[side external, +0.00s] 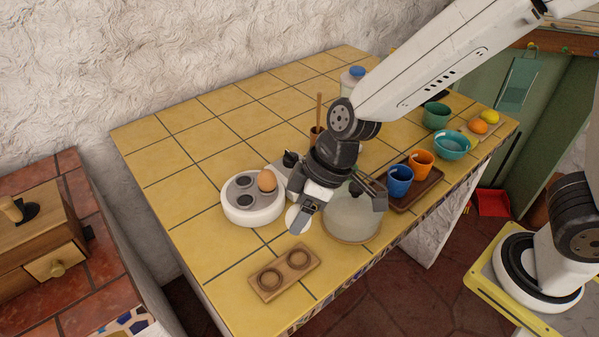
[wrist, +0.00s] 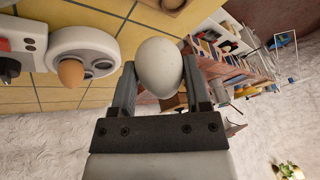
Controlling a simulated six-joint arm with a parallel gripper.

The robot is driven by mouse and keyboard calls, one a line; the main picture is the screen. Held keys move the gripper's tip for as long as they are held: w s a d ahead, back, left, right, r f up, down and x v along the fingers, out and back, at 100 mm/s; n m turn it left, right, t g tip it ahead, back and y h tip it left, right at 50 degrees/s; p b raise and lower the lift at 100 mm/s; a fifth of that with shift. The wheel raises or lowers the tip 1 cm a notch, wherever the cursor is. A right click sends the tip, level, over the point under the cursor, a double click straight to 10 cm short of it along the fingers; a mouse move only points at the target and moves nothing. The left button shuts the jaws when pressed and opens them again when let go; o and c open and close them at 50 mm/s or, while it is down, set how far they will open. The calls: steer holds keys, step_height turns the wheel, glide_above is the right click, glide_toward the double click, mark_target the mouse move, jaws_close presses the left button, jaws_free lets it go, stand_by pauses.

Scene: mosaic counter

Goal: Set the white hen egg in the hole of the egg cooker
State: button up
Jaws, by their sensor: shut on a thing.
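My gripper (side external: 312,217) is shut on the white hen egg (side external: 298,219), holding it above the yellow counter in front and to the right of the egg cooker. In the wrist view the egg (wrist: 159,66) sits between the two fingers of my gripper (wrist: 160,88). The egg cooker (side external: 236,214) is a round white unit with a grey top and dark holes. A brown egg (side external: 267,181) stands in one of its holes; other holes are empty. The cooker also shows in the wrist view (wrist: 97,38), with the brown egg (wrist: 71,73).
A wooden two-ring holder (side external: 284,272) lies empty at the front. A brown tray (side external: 432,182) with blue (side external: 399,181) and orange (side external: 421,163) cups is to the right. The counter left of the cooker is clear.

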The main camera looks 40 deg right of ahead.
steer(key=shift+w, duration=0.15)
steer(key=shift+w+a+r, duration=0.15)
steer(key=shift+w+a, duration=0.05)
steer(key=shift+w, duration=0.45)
steer(key=w+r, duration=0.1)
steer(key=w, duration=1.4)
steer(key=shift+a+r, duration=0.15)
steer(key=shift+a, duration=0.05)
steer(key=shift+w+f, duration=0.1)
steer(key=shift+f, duration=0.1)
steer(key=shift+f, duration=3.3)
steer(key=shift+f, duration=0.95)
steer(key=o, duration=1)
